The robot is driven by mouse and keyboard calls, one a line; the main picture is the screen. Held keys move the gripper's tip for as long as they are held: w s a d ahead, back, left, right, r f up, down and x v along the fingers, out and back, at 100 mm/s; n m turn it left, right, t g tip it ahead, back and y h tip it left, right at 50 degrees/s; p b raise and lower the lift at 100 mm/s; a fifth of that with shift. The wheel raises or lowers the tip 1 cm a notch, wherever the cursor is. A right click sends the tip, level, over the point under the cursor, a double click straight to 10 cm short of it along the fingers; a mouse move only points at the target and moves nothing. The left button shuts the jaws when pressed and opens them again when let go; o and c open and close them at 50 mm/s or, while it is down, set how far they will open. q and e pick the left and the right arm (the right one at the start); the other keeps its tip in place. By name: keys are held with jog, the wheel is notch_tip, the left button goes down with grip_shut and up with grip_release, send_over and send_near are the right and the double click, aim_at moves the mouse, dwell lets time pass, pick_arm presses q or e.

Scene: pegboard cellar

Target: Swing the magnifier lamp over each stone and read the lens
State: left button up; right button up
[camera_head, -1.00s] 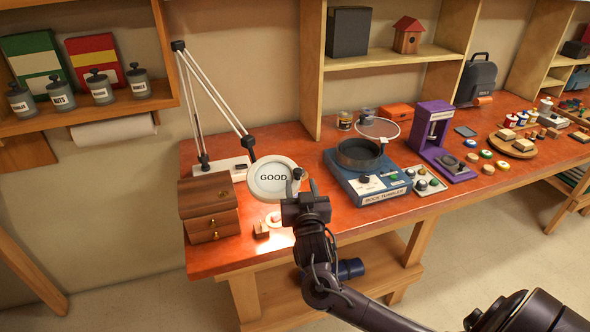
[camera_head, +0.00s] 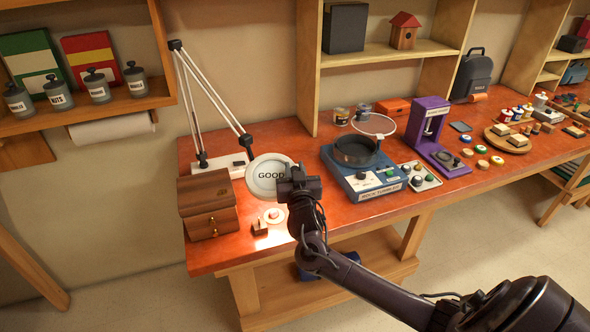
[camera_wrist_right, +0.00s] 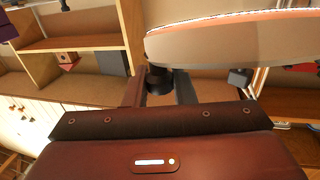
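The magnifier lamp stands at the back left of the bench on a white jointed arm (camera_head: 215,95). My right gripper (camera_head: 292,178) is at the lens's right edge. In the right wrist view, the lamp head (camera_wrist_right: 235,42) is close overhead. A dark knob (camera_wrist_right: 158,80) sits between my two fingers; whether they press on it I cannot tell. My left gripper is out of view.
A wooden drawer box (camera_head: 208,205) stands left of the lens, with a small brown block (camera_head: 260,228) near it. The blue rock tumbler (camera_head: 364,180) stands to the right, then a purple press (camera_head: 430,135). A wooden plate (camera_head: 510,142) holds several pieces farther right.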

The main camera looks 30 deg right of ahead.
grip_shut()
jog(key=w+d+n+t+y+b, duration=0.1)
jog(key=w+d+n+y+b, duration=0.3)
jog(key=d, duration=0.7)
jog(key=w+y+b, duration=0.2)
jog(key=w+b, duration=0.1)
jog(key=shift+w+d+t, duration=0.25)
jog(key=shift+w+t, duration=0.1)
jog(key=shift+t, duration=0.05)
jog(key=o, duration=0.6)
grip_release()
jog(key=shift+c, duration=0.2)
jog(key=shift+s, duration=0.15)
